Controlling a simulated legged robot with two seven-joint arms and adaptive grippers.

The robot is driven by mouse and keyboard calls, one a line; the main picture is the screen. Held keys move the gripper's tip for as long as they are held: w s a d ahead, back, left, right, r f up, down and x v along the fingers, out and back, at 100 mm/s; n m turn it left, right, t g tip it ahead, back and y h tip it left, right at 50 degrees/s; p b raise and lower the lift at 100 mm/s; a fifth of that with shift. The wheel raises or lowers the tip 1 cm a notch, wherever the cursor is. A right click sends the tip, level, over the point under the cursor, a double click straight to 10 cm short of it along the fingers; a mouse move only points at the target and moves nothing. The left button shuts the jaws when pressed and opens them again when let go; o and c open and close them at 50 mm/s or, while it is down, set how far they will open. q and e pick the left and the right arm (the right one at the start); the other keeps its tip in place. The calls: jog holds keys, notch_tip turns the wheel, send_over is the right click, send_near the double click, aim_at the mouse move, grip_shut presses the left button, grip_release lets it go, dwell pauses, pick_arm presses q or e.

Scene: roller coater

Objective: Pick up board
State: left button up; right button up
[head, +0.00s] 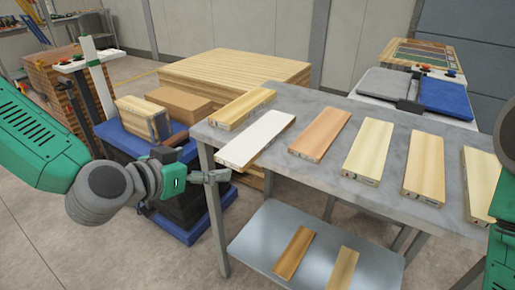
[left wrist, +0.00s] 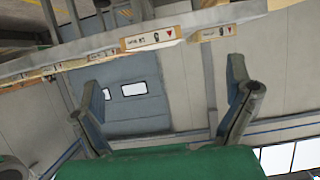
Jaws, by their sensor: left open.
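Several flat boards lie spaced in a row on the grey table. A light wood board (head: 241,110) is at the left end, then a white board (head: 256,138), a reddish board (head: 320,135) and a yellowish board (head: 368,149), with more to the right. My left gripper (head: 218,177) is in front of the table's left edge, just below the white board's near end, apart from it. In the left wrist view my left gripper (left wrist: 165,105) has its fingers spread with nothing between them; a labelled board end (left wrist: 150,38) shows beyond them. My right gripper is out of view.
The table (head: 290,103) has a lower shelf (head: 255,240) holding two boards (head: 293,253). A blue-topped cart (head: 115,133) with boxes stands behind my left arm. A wood stack (head: 235,67) and another bench (head: 445,95) are behind. Floor at the front left is clear.

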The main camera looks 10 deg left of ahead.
aim_at(233, 155)
pick_arm(q)
jog(key=b+x, duration=0.2)
jog(key=d+b+x, duration=0.1)
jog(key=b+x, duration=0.1)
jog(key=x, duration=0.1)
jog(key=shift+s+a+r, duration=0.1)
jog(key=shift+s, duration=0.1)
jog(key=b+x, duration=0.1)
jog(key=x, duration=0.4)
jog(key=shift+w, duration=0.15)
jog(key=shift+d, duration=0.25)
jog(key=c, duration=1.3)
jog(key=shift+a, duration=0.15)
jog(key=shift+c, duration=0.5)
